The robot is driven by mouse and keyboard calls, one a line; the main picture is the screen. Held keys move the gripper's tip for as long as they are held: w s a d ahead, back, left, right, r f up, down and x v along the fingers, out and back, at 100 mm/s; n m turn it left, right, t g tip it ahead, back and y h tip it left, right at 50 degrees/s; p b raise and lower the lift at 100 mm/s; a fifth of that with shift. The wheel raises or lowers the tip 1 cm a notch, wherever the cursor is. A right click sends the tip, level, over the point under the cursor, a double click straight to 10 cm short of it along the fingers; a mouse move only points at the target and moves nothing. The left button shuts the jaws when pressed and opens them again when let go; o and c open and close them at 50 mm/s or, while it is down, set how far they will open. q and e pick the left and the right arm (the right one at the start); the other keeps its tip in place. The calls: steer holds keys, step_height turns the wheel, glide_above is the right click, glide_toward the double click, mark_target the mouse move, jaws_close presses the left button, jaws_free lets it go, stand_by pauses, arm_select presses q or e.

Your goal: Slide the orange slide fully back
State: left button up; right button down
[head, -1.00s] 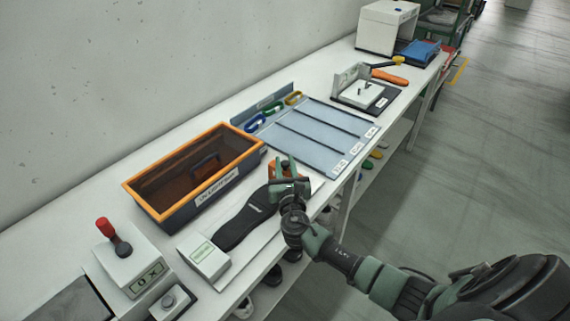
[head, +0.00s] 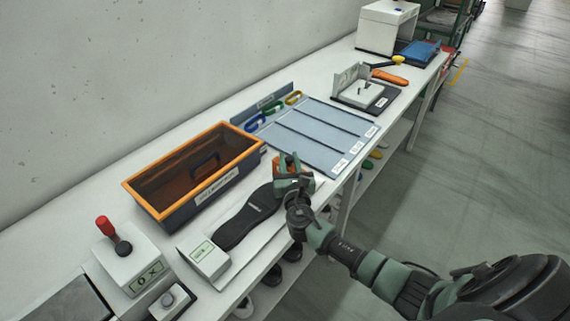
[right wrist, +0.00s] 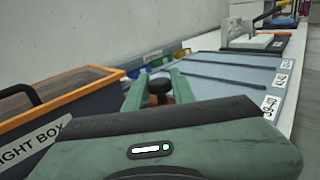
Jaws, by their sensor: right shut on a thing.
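The orange slide (head: 281,161) is at the far, toe end of a foot-measuring board with a dark sole-shaped pad (head: 248,217) and a white heel block (head: 205,259). My right gripper (head: 292,168) is over the slide and hides most of it. In the right wrist view, its two green fingers (right wrist: 157,88) are closed on a dark round knob (right wrist: 160,86), with some orange below it. My left gripper is not in view.
A dark box with an orange rim (head: 238,189) stands behind the board. A blue-grey panel (head: 310,135) lies just beyond it. A white block with a red-topped lever (head: 130,262) is at near left. The aisle on the right is open floor.

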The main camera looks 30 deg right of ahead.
steer(key=d, duration=0.1)
steer(key=w+d, duration=0.1)
steer(key=d, duration=0.1)
steer(key=w+d+b, duration=0.1)
steer(key=shift+d, duration=0.35)
steer(key=shift+r, duration=0.15)
steer(key=c, duration=1.2)
jaws_free()
steer(key=shift+d, duration=0.2)
steer(key=shift+s+a, duration=0.3)
steer(key=shift+s, duration=0.1)
steer(key=v, duration=0.7)
steer(key=shift+d, duration=0.1)
